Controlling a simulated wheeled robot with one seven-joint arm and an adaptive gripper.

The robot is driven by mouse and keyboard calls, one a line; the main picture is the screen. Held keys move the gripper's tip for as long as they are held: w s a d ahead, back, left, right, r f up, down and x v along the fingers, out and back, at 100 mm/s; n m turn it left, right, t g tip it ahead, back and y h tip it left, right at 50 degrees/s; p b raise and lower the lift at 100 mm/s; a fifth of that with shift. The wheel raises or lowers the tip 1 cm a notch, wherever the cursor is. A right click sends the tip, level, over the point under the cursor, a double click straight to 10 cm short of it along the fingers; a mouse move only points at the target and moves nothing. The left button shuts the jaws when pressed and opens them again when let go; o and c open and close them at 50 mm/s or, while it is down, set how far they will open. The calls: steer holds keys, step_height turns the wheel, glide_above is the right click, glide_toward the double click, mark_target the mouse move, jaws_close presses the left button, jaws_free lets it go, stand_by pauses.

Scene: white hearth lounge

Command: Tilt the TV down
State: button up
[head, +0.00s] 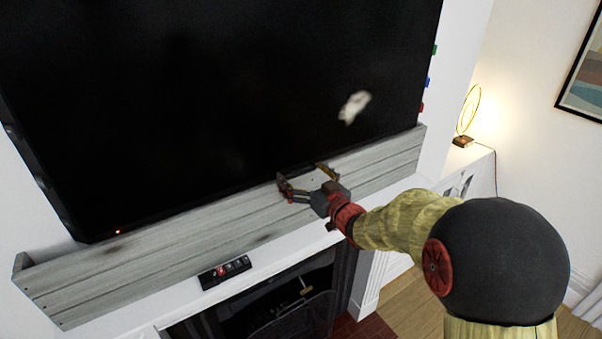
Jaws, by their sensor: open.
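The TV (220,90) is a large black flat screen that fills the upper left of the head view. A small red light shows at its lower left edge, and a pale blurred reflection shows on the screen. Its top is out of the picture. My gripper (303,178) is open and empty, in front of the grey wooden box and close below the TV's bottom edge, right of its middle. I cannot tell whether a fingertip touches the TV or the box.
The long grey wooden box (170,248) runs below the TV on the white mantel (130,305). A small dark panel with a red button (224,272) sits on the mantel. A dark fireplace (270,310) is below. A glowing lamp (467,115) stands on a white cabinet at right.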

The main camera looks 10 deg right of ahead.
steer(key=c, duration=0.3)
steer(key=c, duration=1.1)
